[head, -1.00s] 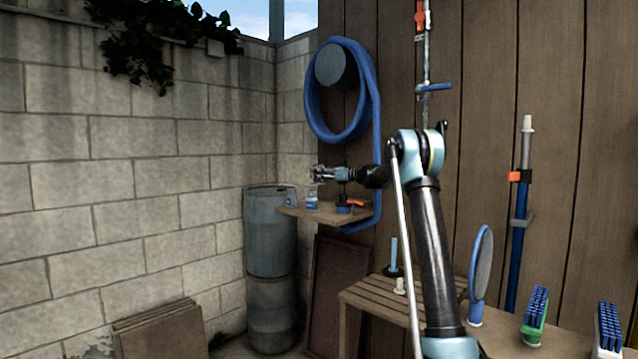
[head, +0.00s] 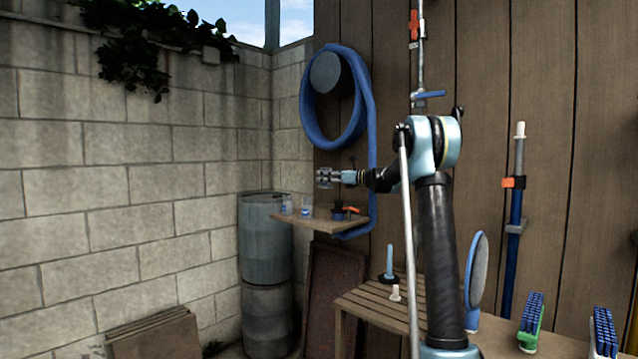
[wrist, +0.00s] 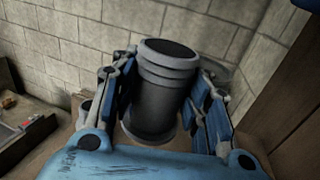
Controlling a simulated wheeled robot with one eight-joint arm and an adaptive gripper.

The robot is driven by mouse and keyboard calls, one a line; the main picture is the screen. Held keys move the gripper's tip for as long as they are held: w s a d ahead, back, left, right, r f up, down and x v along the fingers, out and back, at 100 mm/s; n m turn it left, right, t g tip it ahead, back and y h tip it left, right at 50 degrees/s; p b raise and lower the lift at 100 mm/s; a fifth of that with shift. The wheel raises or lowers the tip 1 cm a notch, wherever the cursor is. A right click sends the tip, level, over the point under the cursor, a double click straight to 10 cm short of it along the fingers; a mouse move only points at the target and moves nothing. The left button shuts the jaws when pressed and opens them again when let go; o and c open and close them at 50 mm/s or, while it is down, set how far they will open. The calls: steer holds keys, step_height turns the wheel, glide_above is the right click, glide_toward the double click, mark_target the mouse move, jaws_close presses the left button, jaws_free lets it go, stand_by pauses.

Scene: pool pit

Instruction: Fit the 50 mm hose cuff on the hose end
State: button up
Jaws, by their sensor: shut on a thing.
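My gripper (head: 325,178) is above the small wooden shelf in the head view. In the wrist view its fingers (wrist: 165,100) are shut on the grey ribbed hose cuff (wrist: 160,95), which stands roughly along the fingers with its dark round end facing up in the picture. The blue hose (head: 369,150) hangs coiled on the plank wall, and its tail runs down past the shelf's right side and curves under it. I cannot make out the hose's open end clearly. The cuff is apart from the hose in the head view.
The shelf (head: 300,221) carries small blue-labelled containers (head: 305,211) and a dark blue item with an orange part (head: 345,212). A grey barrel (head: 265,240) stands below left. A slatted bench (head: 365,300) with brushes is at right. A block wall (head: 130,160) closes the left.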

steer(key=s+d, duration=0.2)
steer(key=s+d+m+t, duration=0.1)
steer(key=s+d, duration=0.1)
steer(key=s, duration=0.1)
steer(key=s+d+t+h, duration=0.1)
steer(key=s, duration=0.1)
steer(key=shift+s+d+r+m, duration=0.2)
steer(key=shift+d+r+m, duration=0.1)
steer(key=shift+d, duration=0.1)
steer(key=shift+f, duration=1.45)
steer(key=shift+f, duration=1.4)
steer(key=shift+f, duration=0.3)
steer(key=shift+f, duration=1.1)
stand_by(0.7)
steer(key=o, duration=1.7)
